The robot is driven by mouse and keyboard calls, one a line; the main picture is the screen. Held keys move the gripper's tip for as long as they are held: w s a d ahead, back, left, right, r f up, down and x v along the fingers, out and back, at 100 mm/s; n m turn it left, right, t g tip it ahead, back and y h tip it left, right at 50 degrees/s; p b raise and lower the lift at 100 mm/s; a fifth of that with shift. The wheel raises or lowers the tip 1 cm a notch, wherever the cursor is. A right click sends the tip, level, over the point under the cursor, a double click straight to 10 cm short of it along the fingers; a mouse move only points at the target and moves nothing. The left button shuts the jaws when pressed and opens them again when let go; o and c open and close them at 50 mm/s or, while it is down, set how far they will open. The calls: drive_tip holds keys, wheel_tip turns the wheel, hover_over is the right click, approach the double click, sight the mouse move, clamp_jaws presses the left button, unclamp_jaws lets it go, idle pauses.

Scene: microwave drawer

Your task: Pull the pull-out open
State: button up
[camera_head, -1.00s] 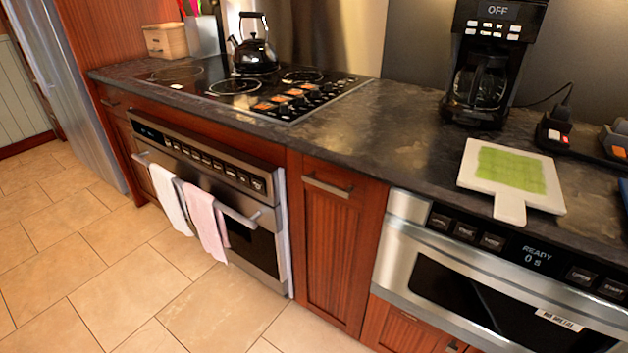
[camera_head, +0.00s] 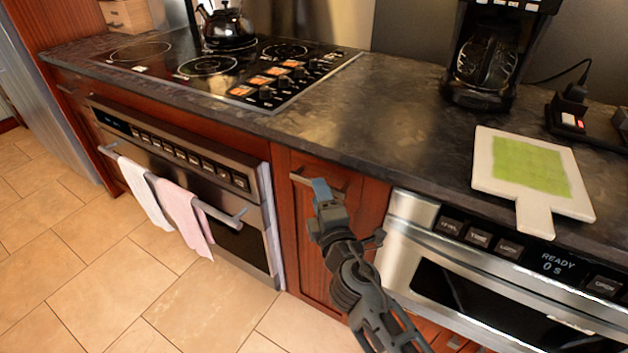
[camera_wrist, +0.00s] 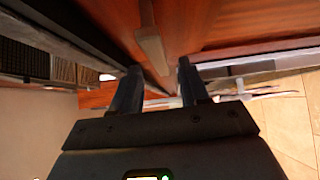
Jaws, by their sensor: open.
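The pull-out (camera_head: 296,230) is a narrow reddish wood front between the oven and the microwave drawer. It looks shut. Its metal bar handle (camera_head: 300,179) is near the top, partly hidden behind my gripper (camera_head: 321,190). In the wrist view the handle (camera_wrist: 151,45) runs lengthwise ahead of my gripper (camera_wrist: 159,70), in line with the gap between the two dark fingers. The fingers are apart with nothing clearly held. I cannot tell whether the handle lies between the fingertips or just beyond them.
An oven (camera_head: 215,178) with two towels on its rail stands left. The microwave drawer (camera_head: 410,240) is right, close to my arm. The dark counter (camera_head: 400,110) overhangs above, with a white board (camera_head: 545,215) on it. Tiled floor (camera_head: 160,300) in front is clear.

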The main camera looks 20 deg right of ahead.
drive_tip(key=shift+w+d, duration=0.2)
drive_tip(key=shift+w, duration=0.95)
drive_tip(key=shift+w+d, duration=0.2)
drive_tip(key=shift+w, duration=0.95)
clamp_jaws()
